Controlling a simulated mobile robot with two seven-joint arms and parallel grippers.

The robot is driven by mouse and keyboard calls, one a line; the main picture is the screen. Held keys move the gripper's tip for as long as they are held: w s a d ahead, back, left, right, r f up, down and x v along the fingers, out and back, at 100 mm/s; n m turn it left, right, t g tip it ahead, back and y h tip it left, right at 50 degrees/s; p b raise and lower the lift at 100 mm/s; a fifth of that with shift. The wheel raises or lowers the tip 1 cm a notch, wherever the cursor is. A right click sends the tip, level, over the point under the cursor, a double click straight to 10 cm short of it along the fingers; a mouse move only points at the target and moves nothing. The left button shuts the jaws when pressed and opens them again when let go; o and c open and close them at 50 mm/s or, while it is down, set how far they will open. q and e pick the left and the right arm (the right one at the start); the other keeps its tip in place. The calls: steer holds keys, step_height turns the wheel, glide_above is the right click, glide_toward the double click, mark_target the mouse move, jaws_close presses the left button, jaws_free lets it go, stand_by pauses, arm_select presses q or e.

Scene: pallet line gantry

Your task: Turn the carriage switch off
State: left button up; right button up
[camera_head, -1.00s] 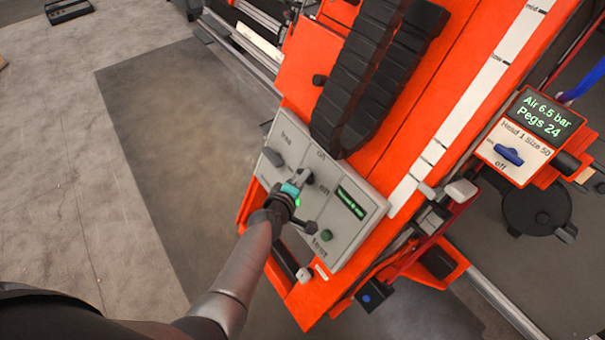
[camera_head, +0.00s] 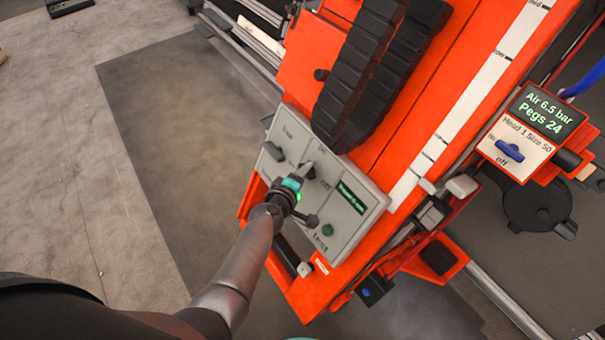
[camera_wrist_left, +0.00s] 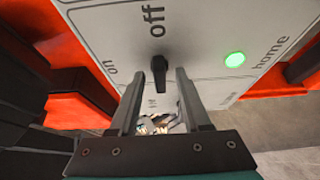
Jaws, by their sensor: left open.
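The carriage switch is a small black lever (camera_wrist_left: 160,72) on a pale grey control panel, with the word "off" printed above it in the left wrist view. The panel (camera_head: 292,137) also shows in the head view, fixed to the orange carriage. My left gripper (camera_wrist_left: 162,73) is open, with one finger on each side of the lever. I cannot tell whether the fingers touch it. In the head view my left gripper (camera_head: 301,174) is over the middle of the panel and partly hides the switch. My right gripper is not in view.
A lit green button (camera_wrist_left: 234,59) marked "home" is beside the switch. The panel also has a grey knob (camera_head: 273,152), a green display (camera_head: 350,197) and a green "test" button (camera_head: 327,230). A black cable chain (camera_head: 362,80) lies above. A blue switch (camera_head: 509,150) is on a separate right-hand box.

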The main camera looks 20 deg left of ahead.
arm_select(q)
steer(key=shift+s, duration=0.15)
steer(key=shift+s+r, duration=0.15)
steer(key=shift+s, duration=0.1)
steer(key=p+v, duration=0.5)
steer(key=v, duration=0.9)
steer(key=shift+s, duration=0.2)
steer(key=shift+r, duration=0.1)
